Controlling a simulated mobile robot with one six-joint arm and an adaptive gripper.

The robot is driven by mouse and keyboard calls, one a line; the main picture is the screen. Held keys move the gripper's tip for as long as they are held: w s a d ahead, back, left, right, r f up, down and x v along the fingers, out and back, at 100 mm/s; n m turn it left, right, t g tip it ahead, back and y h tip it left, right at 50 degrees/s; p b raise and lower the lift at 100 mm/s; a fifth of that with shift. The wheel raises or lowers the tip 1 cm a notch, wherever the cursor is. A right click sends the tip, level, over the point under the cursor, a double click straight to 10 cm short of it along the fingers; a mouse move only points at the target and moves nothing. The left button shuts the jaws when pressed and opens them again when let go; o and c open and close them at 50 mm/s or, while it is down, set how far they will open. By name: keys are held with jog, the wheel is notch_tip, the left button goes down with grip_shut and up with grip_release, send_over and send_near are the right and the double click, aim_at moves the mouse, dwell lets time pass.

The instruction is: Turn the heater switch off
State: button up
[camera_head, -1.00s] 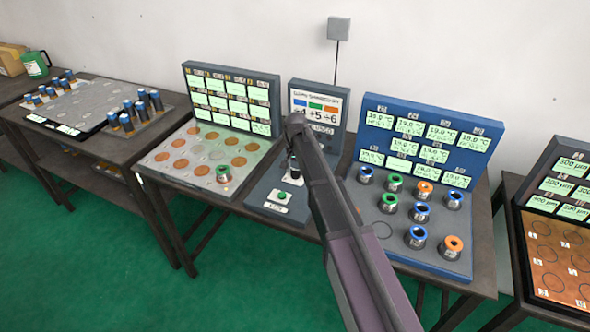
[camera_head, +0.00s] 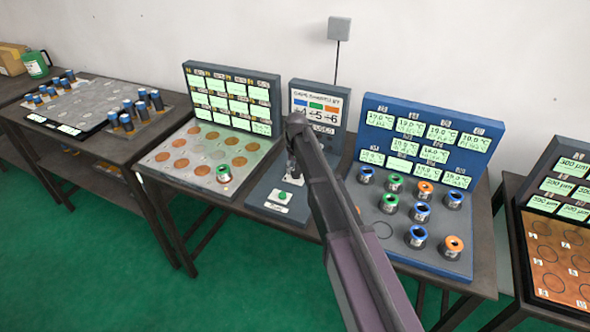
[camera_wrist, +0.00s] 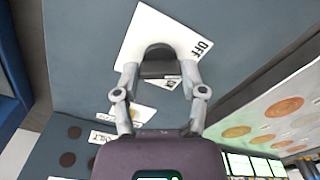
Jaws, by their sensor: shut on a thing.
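The heater switch shows in the wrist view as a dark rounded lever (camera_wrist: 157,60) on a white plate (camera_wrist: 147,30) marked OFF at its right edge. Another small label behind the lever is partly covered. My gripper (camera_wrist: 159,76) has one finger on each side of the lever and is shut on it. In the head view the switch's white plate (camera_head: 293,180) lies on the grey middle panel, and my arm and gripper (camera_head: 294,165) hide most of the switch. I cannot tell the lever's exact position.
The blue panel (camera_head: 440,110) on the right holds several coloured-ring cylinders. The left panel (camera_head: 165,165) has copper discs and one green-ring cylinder (camera_head: 223,173). The upright sign (camera_head: 320,95) stands behind.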

jog(key=o, duration=1.1)
jog(key=shift+o, duration=0.2)
jog(key=shift+r, duration=0.1)
